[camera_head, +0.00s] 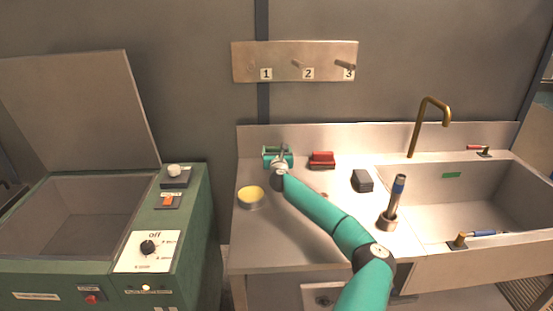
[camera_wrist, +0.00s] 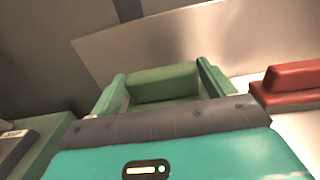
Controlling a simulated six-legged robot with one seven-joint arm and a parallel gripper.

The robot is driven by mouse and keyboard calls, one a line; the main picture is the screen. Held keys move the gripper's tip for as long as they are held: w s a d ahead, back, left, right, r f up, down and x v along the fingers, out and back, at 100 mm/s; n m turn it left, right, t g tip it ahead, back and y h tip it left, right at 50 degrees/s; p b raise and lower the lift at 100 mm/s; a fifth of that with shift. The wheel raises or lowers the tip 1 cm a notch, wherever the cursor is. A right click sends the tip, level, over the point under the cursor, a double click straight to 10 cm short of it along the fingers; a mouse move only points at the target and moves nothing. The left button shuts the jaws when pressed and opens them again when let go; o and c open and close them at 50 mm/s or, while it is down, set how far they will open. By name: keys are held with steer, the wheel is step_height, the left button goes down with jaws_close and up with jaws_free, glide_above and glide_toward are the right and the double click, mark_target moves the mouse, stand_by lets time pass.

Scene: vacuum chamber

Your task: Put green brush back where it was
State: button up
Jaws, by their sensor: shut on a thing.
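The green brush (camera_wrist: 163,83) shows in the wrist view between the two green fingers of my gripper (camera_wrist: 163,86). My gripper is shut on it. In the head view my gripper (camera_head: 278,156) is at the back left of the steel counter, close to the backsplash. There the brush is hard to tell apart from the similar-coloured fingers. I cannot tell whether the brush touches the counter.
A red brush (camera_head: 322,160) sits just right of my gripper. A yellow-topped round container (camera_head: 250,196), a dark block (camera_head: 362,181) and a blue-topped tool in a holder (camera_head: 393,203) stand on the counter (camera_head: 285,242). A numbered peg rack (camera_head: 285,55) hangs above. The sink (camera_head: 465,200) is right.

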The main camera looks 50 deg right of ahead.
steer(key=shift+w+d+f, duration=0.1)
steer(key=shift+w+f, duration=0.1)
steer(key=shift+f, duration=1.5)
steer(key=shift+f, duration=0.1)
steer(key=o, duration=1.1)
steer(key=shift+f, duration=0.1)
steer(key=shift+c, duration=0.2)
steer(key=shift+r, duration=0.2)
steer(key=v, duration=1.2)
